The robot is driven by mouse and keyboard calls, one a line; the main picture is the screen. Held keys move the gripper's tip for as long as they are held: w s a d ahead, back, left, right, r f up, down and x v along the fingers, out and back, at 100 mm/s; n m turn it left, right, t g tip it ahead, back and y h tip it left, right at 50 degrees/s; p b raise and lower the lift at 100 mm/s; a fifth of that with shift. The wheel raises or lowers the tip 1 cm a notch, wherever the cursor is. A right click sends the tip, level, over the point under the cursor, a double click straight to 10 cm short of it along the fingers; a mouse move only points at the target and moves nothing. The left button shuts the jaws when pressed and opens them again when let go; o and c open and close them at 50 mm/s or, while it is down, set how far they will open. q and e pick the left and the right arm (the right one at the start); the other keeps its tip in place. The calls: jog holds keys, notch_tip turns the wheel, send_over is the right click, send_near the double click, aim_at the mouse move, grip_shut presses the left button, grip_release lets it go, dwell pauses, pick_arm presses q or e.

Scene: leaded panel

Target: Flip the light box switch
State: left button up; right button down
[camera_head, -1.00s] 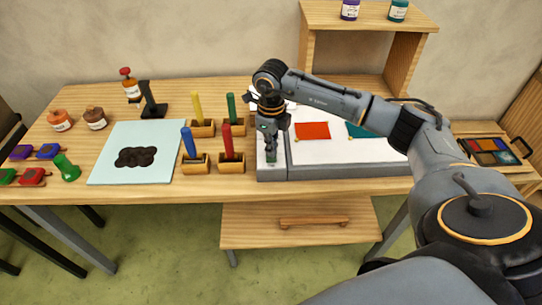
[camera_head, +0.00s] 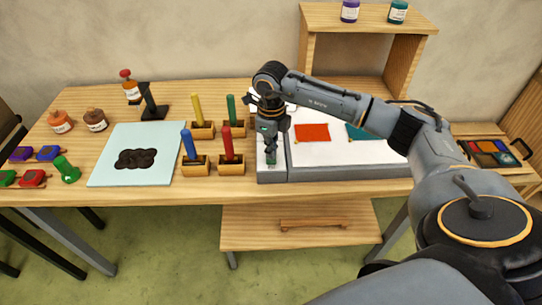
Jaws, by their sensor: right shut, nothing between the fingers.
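The light box (camera_head: 345,172) is a low grey box with a white top, on the table right of centre. Its grey left strip (camera_head: 271,175) lies under my right gripper (camera_head: 271,160). The gripper points straight down with its fingers shut and empty, and its tips are at or just above that strip. I cannot tell whether they touch. The switch itself is not distinct; the fingers cover that spot. A red glass piece (camera_head: 312,132) and a teal piece (camera_head: 358,132) lie on the white top. My left gripper is not in view.
Wooden holders with a blue stick (camera_head: 189,144), a red stick (camera_head: 227,143), a yellow stick (camera_head: 197,108) and a green stick (camera_head: 231,108) stand just left of the light box. A pale blue mat (camera_head: 110,178) with a dark lump lies farther left. A wooden shelf (camera_head: 365,16) stands behind.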

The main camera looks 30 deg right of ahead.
aim_at(271, 161)
jog(key=shift+f+b, duration=0.85)
jog(key=shift+f, duration=0.15)
dwell(0.6)
jog(key=shift+r, duration=0.1)
jog(key=shift+r+p, duration=2.15)
jog(key=shift+r, duration=1.3)
